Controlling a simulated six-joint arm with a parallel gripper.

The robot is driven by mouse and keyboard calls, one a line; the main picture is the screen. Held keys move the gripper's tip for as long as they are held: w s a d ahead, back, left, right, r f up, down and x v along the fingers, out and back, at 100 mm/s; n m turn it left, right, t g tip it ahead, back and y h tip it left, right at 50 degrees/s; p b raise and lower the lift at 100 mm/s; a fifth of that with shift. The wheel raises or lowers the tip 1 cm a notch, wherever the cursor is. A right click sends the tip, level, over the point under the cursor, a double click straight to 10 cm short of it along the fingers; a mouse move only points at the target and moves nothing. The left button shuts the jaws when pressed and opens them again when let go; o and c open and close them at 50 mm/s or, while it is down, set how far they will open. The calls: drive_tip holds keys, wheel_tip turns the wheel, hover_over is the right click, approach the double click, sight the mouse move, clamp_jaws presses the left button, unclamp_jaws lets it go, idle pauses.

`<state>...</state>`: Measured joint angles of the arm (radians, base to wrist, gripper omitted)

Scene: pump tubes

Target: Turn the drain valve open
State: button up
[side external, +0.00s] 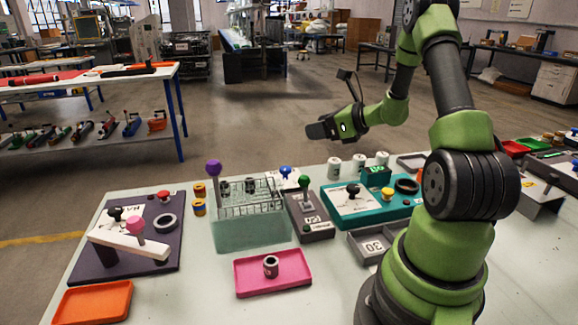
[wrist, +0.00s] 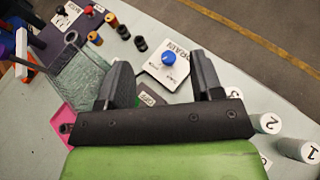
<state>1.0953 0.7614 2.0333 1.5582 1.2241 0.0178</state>
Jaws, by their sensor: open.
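The drain valve is a blue knob (wrist: 168,58) on a white plate (wrist: 157,74) marked DRAIN in the wrist view. Small marks beside the knob are too small to read. In the side view the blue knob (side external: 285,172) shows at the far side of the table, behind the grey block with a green-knobbed lever. My gripper (side external: 322,130) is above the table's far edge, well over the valve and apart from it. In the wrist view my gripper's (wrist: 163,75) two dark fingers are spread, with nothing between them, and the knob appears between them.
A green-knobbed lever block (side external: 309,213) and a wire rack with a purple-topped post (side external: 214,170) stand near the valve. White numbered cylinders (wrist: 266,123) are to its right. A teal base (side external: 350,212), pink tray (side external: 250,279) and orange tray (side external: 93,302) are nearer the front.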

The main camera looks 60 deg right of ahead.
sight(286, 168)
drive_tip(key=w+d+m+g+y, duration=0.1)
drive_tip(key=w+m+g, duration=0.3)
drive_tip(key=m, duration=1.2)
drive_tip(key=w+m+g+y, duration=0.15)
drive_tip(key=m+g, duration=0.35)
drive_tip(key=m, duration=1.1)
drive_tip(key=shift+h, duration=0.35)
drive_tip(key=x, duration=0.4)
drive_tip(key=s+x, duration=0.1)
drive_tip(key=x, duration=0.4)
drive_tip(key=d+x, duration=0.1)
drive_tip(key=x, duration=0.3)
drive_tip(key=shift+s+f, duration=0.1)
drive_tip(key=shift+f, duration=0.65)
drive_tip(key=c, duration=0.9)
drive_tip(key=shift+m+h, duration=0.8)
drive_tip(key=shift+m, duration=1.2)
